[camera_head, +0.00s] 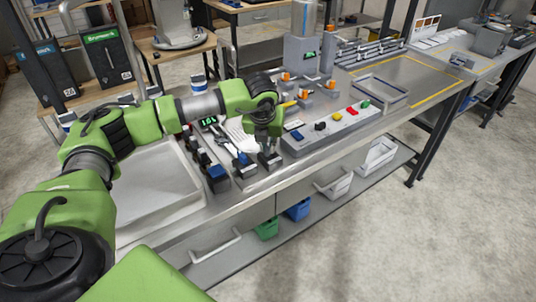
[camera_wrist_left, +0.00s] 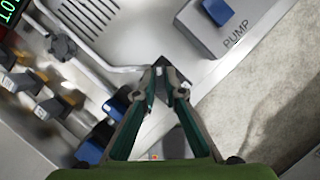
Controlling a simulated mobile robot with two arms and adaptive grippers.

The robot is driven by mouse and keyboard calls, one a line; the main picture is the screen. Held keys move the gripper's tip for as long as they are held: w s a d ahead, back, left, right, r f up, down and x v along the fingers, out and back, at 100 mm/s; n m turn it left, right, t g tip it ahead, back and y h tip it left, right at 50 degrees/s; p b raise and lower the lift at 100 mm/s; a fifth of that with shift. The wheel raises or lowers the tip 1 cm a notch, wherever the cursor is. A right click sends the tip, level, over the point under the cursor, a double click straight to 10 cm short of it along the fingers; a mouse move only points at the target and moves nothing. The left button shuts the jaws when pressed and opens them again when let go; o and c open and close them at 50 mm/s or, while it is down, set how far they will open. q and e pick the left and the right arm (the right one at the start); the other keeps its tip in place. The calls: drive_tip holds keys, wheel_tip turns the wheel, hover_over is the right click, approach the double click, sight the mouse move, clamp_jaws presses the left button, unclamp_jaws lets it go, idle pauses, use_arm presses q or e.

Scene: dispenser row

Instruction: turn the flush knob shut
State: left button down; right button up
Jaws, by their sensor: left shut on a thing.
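My left gripper (camera_head: 265,138) points down over the near edge of the bench, at the front of the dispenser row. In the left wrist view, the fingers of my left gripper (camera_wrist_left: 163,84) are closed together on a small dark knob (camera_wrist_left: 172,69), most of it hidden between the fingertips. In the head view a dark block (camera_head: 270,161) shows right beneath the fingers. No "flush" label is readable, so I cannot confirm the knob by its marking. My right gripper is not in view.
Left of the gripper stand several dark valves with coloured handles, one with a blue cap (camera_head: 217,172). A grey panel (camera_head: 330,127) with coloured buttons is to the right; its blue button (camera_wrist_left: 218,12) is marked PUMP. A bent pipe (camera_wrist_left: 95,50) runs close to the fingers.

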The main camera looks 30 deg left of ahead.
use_arm(q)
drive_tip(key=m+b, duration=0.1)
drive_tip(key=m+h+b, duration=0.1)
drive_tip(key=shift+a+f+m, duration=0.15)
drive_tip(key=shift+f+m, duration=0.05)
drive_tip(key=shift+m, duration=0.2)
drive_tip(key=m+h+b, duration=0.1)
drive_tip(key=m, duration=0.1)
drive_tip(key=shift+r+m+b, duration=0.1)
drive_tip(key=shift+m+b, duration=0.2)
drive_tip(key=shift+b, duration=0.1)
drive_tip(key=shift+a+r+m+h+b, duration=0.15)
drive_tip(key=shift+m+h+b, duration=0.45)
drive_tip(key=shift+m, duration=1.3)
drive_tip(key=c, duration=2.1)
unclamp_jaws()
